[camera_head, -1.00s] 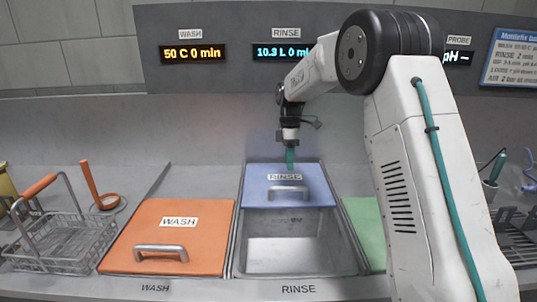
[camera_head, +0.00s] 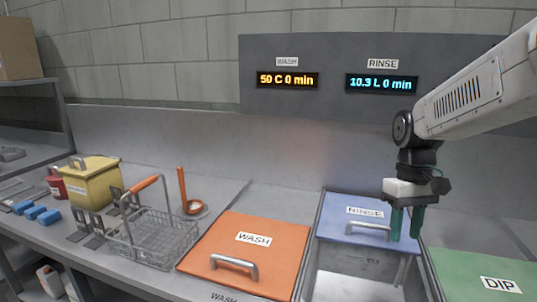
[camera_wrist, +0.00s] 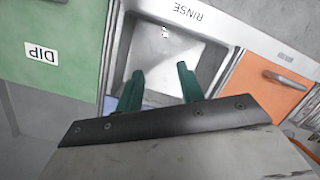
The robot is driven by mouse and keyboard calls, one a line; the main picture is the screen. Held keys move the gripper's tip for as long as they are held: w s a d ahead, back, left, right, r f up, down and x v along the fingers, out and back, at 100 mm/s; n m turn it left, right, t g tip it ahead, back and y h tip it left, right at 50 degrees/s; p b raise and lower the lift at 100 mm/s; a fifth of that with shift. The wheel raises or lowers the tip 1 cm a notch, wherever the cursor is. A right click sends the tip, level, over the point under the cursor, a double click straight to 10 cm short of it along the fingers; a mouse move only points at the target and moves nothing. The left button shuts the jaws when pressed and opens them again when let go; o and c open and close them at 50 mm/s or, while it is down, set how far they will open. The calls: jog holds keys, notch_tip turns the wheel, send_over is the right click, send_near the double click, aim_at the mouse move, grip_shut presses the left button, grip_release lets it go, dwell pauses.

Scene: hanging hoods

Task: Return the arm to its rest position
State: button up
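My gripper (camera_head: 406,227) hangs at the right of the head view with its two green fingers apart and nothing between them. It appears in front of the blue RINSE lid (camera_head: 338,233). The lid covers the back part of the rinse basin, and the front part is uncovered. The wrist view looks down past my open fingers (camera_wrist: 158,88) at the grey basin (camera_wrist: 185,50). My white arm reaches in from the right edge of the head view.
The orange WASH lid (camera_head: 228,272) lies left of the basin, and the green DIP lid (camera_head: 465,270) lies right of it. A wire basket (camera_head: 150,245) and a yellow box (camera_head: 95,185) stand further left. A wall panel (camera_head: 330,115) with displays stands behind.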

jog(key=s+a+r+m+t, duration=0.1)
jog(key=s+t, duration=0.1)
jog(key=s, duration=0.8)
jog(key=s+a+r+m+t, duration=0.1)
jog(key=s, duration=1)
jog(key=shift+s+a+r+m+t, duration=0.2)
jog(key=shift+r+m+t, duration=0.1)
jog(key=shift+m+t, duration=0.1)
jog(key=shift+d, duration=0.1)
